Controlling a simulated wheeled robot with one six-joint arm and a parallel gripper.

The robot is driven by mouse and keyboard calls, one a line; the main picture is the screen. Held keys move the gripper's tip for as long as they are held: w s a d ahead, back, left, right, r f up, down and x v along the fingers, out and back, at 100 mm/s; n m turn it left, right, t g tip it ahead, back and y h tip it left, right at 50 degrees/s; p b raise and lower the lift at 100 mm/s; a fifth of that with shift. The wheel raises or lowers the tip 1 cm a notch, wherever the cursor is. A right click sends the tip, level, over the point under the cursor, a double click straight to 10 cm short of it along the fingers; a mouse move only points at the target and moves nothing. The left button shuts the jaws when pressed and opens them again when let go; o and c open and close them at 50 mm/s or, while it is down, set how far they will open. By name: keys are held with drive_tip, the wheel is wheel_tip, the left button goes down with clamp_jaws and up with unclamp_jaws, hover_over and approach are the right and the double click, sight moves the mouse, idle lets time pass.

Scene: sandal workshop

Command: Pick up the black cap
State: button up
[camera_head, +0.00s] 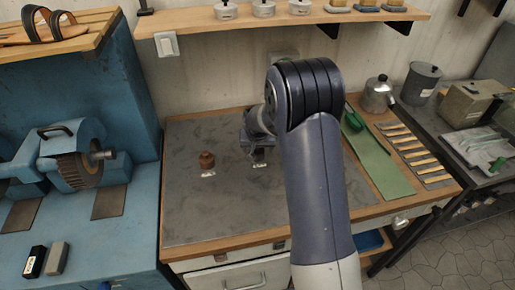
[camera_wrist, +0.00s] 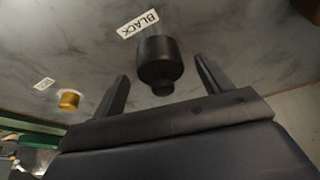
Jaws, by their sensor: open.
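The black cap (camera_wrist: 160,58) stands on the dark bench top beside a white label reading BLACK (camera_wrist: 138,24). It is a wide dark cylinder with a narrower knob. In the wrist view it lies between the two spread fingers of my gripper (camera_wrist: 162,72), with visible gaps on both sides. My gripper is open and holds nothing. In the head view my gripper (camera_head: 257,146) is low over the middle of the bench, and the cap there is mostly hidden or too dark to tell from it.
A brown knobbed piece (camera_head: 207,159) with a label stands left of my gripper. A gold piece (camera_wrist: 69,100) shows in the wrist view. A green mat (camera_head: 385,165), tools and a metal pot (camera_head: 378,95) are on the right. The bench's front left is clear.

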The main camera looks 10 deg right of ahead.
drive_tip(key=shift+x, duration=0.95)
drive_tip(key=shift+c, duration=0.2)
drive_tip(key=c, duration=1)
drive_tip(key=shift+r, duration=0.1)
wheel_tip(320, 180, up, 10)
drive_tip(key=shift+b, duration=0.85)
drive_tip(key=shift+r+p, duration=1.15)
drive_tip(key=shift+r, duration=0.8)
